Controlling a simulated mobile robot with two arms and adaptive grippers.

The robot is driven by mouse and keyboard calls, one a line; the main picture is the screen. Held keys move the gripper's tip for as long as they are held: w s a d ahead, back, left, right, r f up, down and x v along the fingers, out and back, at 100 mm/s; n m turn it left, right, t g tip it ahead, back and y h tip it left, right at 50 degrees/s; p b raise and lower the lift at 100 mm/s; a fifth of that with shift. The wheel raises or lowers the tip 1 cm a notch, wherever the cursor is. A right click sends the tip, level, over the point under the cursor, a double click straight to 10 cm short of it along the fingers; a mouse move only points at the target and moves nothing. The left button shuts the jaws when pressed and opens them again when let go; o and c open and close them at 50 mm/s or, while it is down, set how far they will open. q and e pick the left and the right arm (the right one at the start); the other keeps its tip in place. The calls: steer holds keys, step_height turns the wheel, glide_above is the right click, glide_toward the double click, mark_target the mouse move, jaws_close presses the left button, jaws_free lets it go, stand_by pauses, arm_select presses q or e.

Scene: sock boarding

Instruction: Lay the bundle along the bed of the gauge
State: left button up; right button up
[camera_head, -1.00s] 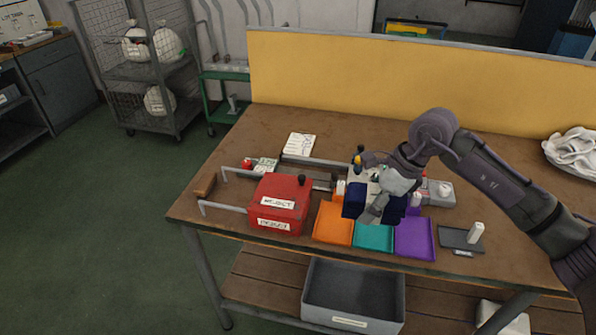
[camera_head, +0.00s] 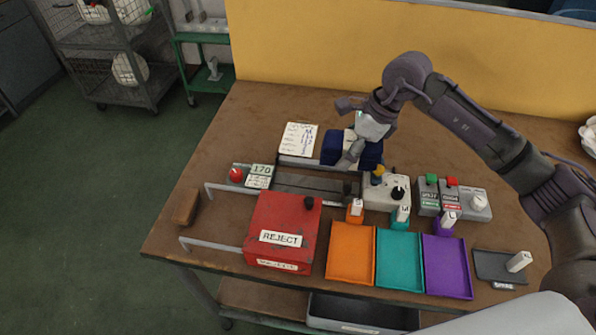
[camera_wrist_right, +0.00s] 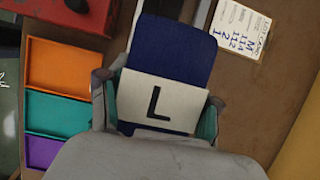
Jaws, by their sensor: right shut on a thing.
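The bundle (camera_head: 331,148) is dark blue with a white band marked L; it also shows in the right wrist view (camera_wrist_right: 175,48). My right gripper (camera_head: 355,153) is shut on it, with a finger on each side of the band in the wrist view. The gauge has a long, narrow grey bed (camera_head: 312,186) with a rail along its far side and a display reading 170 at its left end. The bundle is held over the far right part of the gauge. Whether it touches the gauge cannot be told. My left gripper is not in view.
A red REJECT box (camera_head: 282,228) stands in front of the gauge. Orange (camera_head: 350,252), teal (camera_head: 399,258) and purple (camera_head: 446,266) trays lie to its right. A control box (camera_head: 388,192) is at the gauge's right end. A written card (camera_head: 299,138) lies behind the gauge.

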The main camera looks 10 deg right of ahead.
steer(key=p, duration=0.2)
glide_above(294, 186)
steer(key=f, duration=0.4)
steer(key=d+f, duration=0.1)
steer(key=f, duration=0.1)
steer(key=shift+s, duration=0.3)
step_height(294, 186, down, 4)
steer(key=shift+r+p, duration=0.1)
steer(key=shift+p, duration=0.4)
steer(key=shift+f, duration=0.3)
steer(key=o, duration=1.4)
steer(key=shift+r, duration=0.1)
steer(key=shift+c, duration=0.2)
steer(key=shift+r, duration=0.1)
